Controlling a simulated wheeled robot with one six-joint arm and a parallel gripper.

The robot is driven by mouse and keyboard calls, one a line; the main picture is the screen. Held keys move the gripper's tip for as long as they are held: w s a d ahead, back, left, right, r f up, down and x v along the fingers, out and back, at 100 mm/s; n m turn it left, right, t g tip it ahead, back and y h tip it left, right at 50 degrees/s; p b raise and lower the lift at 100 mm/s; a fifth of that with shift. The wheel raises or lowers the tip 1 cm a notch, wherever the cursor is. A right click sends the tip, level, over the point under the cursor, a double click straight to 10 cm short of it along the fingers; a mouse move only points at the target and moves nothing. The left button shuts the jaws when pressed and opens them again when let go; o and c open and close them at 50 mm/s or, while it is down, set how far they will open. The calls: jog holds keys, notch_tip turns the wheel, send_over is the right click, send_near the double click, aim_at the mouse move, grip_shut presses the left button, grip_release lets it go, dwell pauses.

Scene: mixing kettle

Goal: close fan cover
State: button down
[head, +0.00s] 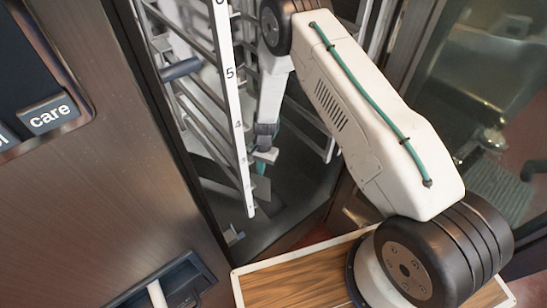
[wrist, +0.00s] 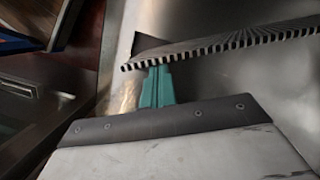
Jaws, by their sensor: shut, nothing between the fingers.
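My gripper (head: 261,167) reaches into the open oven cavity, behind the numbered rack rail. Its green fingers are together and empty; they also show in the wrist view (wrist: 157,78). A dark panel with a slatted, comb-like edge (wrist: 220,45), which looks like the fan cover, slants across the top of the wrist view. The fingertips are right at its lower left edge, touching it or very near; I cannot tell which. In the head view I cannot pick the cover out clearly behind the rails and my arm.
The white numbered rail (head: 236,110) and metal rack bars (head: 195,90) stand just left of my gripper. The steel oven front (head: 90,200) with its handle recess (head: 170,285) fills the left. A glass door (head: 500,90) is at the right.

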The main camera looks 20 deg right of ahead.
jog(key=s+a, duration=0.1)
jog(key=s, duration=0.1)
jog(key=s+a, duration=0.2)
jog(key=shift+s+a, duration=0.25)
jog(key=shift+a, duration=0.05)
